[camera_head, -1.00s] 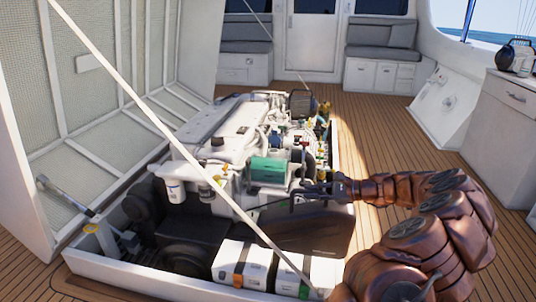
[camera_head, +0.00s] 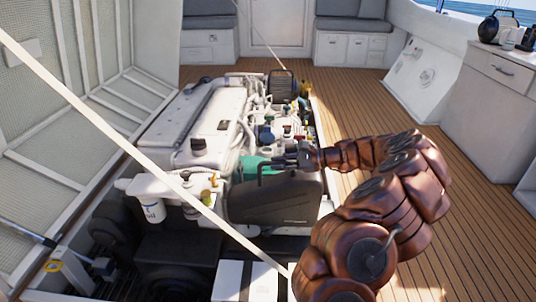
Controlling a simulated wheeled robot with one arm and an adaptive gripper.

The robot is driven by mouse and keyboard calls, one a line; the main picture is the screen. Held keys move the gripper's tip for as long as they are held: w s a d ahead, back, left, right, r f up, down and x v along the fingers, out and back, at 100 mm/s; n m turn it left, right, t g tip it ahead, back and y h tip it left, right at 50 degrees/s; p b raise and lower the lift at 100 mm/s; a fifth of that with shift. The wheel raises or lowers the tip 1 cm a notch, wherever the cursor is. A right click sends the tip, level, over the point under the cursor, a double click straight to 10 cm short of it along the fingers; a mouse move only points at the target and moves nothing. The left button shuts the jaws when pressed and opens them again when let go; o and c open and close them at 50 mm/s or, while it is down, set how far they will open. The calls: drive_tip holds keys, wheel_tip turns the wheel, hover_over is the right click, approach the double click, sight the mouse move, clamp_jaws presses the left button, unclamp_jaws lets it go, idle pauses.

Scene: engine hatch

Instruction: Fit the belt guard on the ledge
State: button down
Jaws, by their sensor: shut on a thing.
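The belt guard (camera_head: 277,201) is a dark grey, box-like cover with a handle on top. It hangs roughly upright in front of the near end of the white engine (camera_head: 205,115). My gripper (camera_head: 290,160) is shut on the guard's top handle, reaching in from the right. The guard hides most of a green part (camera_head: 251,166) and the engine front behind it. I cannot make out the ledge, nor whether the guard touches anything.
The raised hatch lid (camera_head: 75,110) stands at the left, and a pale rod (camera_head: 140,150) slants across the view. White-topped batteries (camera_head: 245,280) sit at the near edge of the bay. Wooden deck (camera_head: 460,170) is open at the right.

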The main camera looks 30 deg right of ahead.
sight(277, 180)
drive_tip(key=shift+w+a, duration=0.15)
drive_tip(key=shift+w, duration=0.35)
drive_tip(key=shift+f+b, duration=2.05)
drive_tip(key=shift+f, duration=0.2)
drive_tip(key=shift+f+b, duration=3.3)
drive_tip(key=shift+f, duration=0.3)
drive_tip(key=shift+w+d+r+p, duration=0.2)
drive_tip(key=shift+p, duration=0.25)
drive_tip(key=shift+w+d+f, duration=0.25)
drive_tip(key=shift+w+d, duration=0.05)
drive_tip(key=shift+s+a+r+p, duration=0.1)
drive_tip(key=shift+s+a+p, duration=0.1)
drive_tip(key=shift+a+p, duration=0.3)
drive_tip(key=shift+s+d+f+p, duration=0.1)
drive_tip(key=shift+d+f+p, duration=0.05)
drive_tip(key=shift+f+p, duration=0.2)
drive_tip(key=c, duration=1)
unclamp_jaws()
drive_tip(key=shift+c, duration=0.2)
drive_tip(key=shift+f, duration=0.1)
